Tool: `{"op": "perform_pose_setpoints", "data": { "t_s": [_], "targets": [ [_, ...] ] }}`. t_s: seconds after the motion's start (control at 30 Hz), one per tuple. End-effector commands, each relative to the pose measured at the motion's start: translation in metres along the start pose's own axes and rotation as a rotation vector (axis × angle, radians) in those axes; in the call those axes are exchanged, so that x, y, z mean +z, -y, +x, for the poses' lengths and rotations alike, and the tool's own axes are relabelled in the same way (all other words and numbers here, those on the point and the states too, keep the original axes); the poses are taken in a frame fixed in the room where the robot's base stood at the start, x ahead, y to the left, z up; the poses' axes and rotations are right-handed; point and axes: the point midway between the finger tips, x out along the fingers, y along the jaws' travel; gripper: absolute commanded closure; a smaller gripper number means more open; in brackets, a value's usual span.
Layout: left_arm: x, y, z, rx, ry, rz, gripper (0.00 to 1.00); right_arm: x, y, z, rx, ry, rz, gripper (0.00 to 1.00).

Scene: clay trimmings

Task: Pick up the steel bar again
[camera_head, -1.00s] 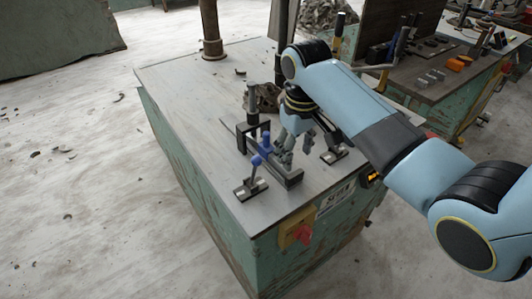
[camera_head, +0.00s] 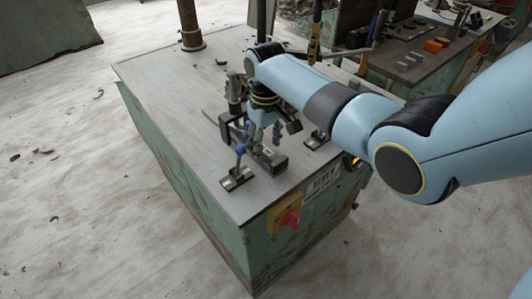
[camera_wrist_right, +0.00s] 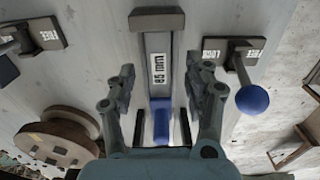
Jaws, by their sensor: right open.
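My right gripper (camera_wrist_right: 160,95) is open, with one finger on each side of the bar and gaps visible between. In the head view this gripper (camera_head: 264,132) points down over the fixture (camera_head: 270,162) and partly hides it. I cannot tell its exact height above the bar. My left gripper is not in view.
A lever with a blue knob (camera_wrist_right: 252,99) stands right of the bar beside a "LOCK/FREE" plate (camera_wrist_right: 232,50). A spool-like brown part (camera_wrist_right: 55,143) lies to the left. The bench top (camera_head: 170,85) is clear at the left. A red knob (camera_head: 290,218) sits on its front.

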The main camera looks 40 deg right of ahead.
Motion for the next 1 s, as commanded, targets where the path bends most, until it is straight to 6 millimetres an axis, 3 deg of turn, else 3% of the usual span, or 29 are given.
{"op": "perform_pose_setpoints", "data": {
  "t_s": [0.13,0.37,0.77,1.0],
  "targets": [
    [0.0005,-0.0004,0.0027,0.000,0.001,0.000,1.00,-0.0003,-0.0006,0.0148,0.001,0.000,0.000,0.48],
    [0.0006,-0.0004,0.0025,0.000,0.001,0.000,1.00,-0.0005,-0.0006,0.0155,0.001,-0.002,0.000,0.48],
    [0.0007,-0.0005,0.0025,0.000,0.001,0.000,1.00,-0.0004,-0.0007,0.0154,0.001,-0.002,0.000,1.00],
    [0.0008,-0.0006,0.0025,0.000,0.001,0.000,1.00,-0.0004,-0.0007,0.0154,0.001,-0.002,0.000,1.00]
  ]
}}
